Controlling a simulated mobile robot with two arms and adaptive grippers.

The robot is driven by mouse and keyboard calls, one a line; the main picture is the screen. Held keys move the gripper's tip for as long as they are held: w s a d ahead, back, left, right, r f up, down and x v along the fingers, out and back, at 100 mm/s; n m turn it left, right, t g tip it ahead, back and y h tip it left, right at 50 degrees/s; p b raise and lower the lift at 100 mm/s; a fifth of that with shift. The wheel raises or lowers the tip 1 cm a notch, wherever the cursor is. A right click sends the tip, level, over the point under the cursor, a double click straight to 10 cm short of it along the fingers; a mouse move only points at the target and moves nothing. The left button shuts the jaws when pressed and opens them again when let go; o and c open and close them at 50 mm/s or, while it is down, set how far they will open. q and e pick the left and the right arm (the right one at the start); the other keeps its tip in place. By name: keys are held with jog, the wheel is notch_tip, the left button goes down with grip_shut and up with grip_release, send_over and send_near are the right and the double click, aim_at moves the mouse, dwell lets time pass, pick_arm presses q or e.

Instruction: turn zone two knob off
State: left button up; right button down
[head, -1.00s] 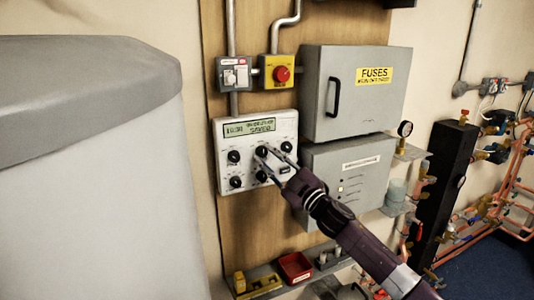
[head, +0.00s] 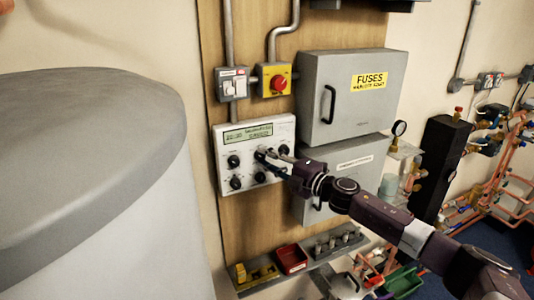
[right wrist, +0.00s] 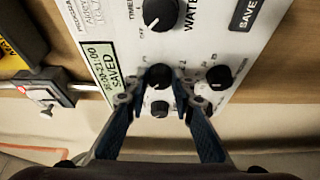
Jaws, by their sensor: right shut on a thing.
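A white control panel (head: 254,133) with a green display (head: 247,134) and two rows of black knobs is on the wooden board. My right gripper (head: 263,155) is at the upper middle knob (right wrist: 158,76). In the right wrist view its two fingertips (right wrist: 158,88) are closed on opposite sides of that knob. The fingers partly hide it in the head view, and its zone label cannot be read. The display shows "SAVED" in the right wrist view (right wrist: 108,72).
A grey fuse box (head: 352,92) and a second grey box (head: 347,168) stand right of the panel. A red-knobbed yellow switch (head: 273,80) is above. A large grey-topped white tank (head: 90,200) fills the left. A shelf with a red bin (head: 291,259) is below.

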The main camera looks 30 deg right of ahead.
jog(key=shift+n, duration=0.3)
dwell(0.4)
jog(key=c, duration=1.6)
grip_release()
jog(key=shift+s+d+f, duration=0.1)
jog(key=shift+s+d, duration=0.05)
jog(key=shift+s, duration=0.35)
jog(key=shift+v, duration=5.45)
jog(key=shift+r, duration=0.25)
